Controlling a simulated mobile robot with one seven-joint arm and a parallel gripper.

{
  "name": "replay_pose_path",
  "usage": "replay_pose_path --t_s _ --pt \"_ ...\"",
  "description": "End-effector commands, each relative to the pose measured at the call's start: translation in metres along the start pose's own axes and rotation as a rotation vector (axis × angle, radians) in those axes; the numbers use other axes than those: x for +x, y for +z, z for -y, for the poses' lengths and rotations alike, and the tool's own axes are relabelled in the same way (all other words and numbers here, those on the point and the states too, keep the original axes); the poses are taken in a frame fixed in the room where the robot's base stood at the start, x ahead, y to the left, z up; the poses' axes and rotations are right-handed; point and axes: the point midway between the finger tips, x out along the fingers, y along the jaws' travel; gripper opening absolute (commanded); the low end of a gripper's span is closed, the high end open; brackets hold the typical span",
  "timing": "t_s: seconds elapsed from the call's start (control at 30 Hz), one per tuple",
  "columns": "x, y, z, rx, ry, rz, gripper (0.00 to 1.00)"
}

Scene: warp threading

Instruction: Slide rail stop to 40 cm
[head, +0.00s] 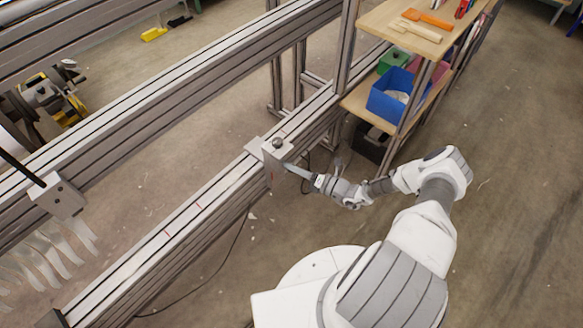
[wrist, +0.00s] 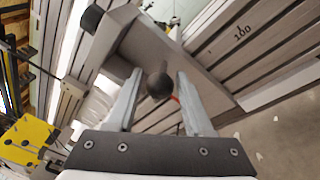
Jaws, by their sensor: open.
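The rail stop (head: 272,160) is a grey metal block with a dark round knob on top, sitting on the long slotted aluminium rail (head: 190,215). My gripper (head: 287,166) is at the stop's right side in the head view. In the wrist view my gripper (wrist: 158,78) is open, with one finger on each side of a dark ball knob (wrist: 160,86) on the stop's plate (wrist: 165,50). I cannot tell if either finger touches the knob. A second dark knob (wrist: 92,18) shows at the upper left of the wrist view.
The rail shows a "100" mark (wrist: 243,32) in the wrist view and red marks (head: 166,232) in the head view. Wooden shelves (head: 405,28) with a blue bin (head: 392,97) stand beyond my arm. Another bracket (head: 58,196) hangs at left. A cable lies on the floor.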

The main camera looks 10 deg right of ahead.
Motion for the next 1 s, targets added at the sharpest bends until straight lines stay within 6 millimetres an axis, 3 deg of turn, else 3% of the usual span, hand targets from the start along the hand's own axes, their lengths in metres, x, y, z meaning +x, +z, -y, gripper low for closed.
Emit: replay_pose_path --t_s 0.23,0.53,1.0 --pt "0.0010 0.0001 -0.0001 0.000 0.000 0.000 0.52" --pt "0.0008 0.0001 -0.0002 0.000 0.000 0.000 0.00" --pt "0.0006 0.0000 -0.0003 0.000 0.001 0.000 0.00"
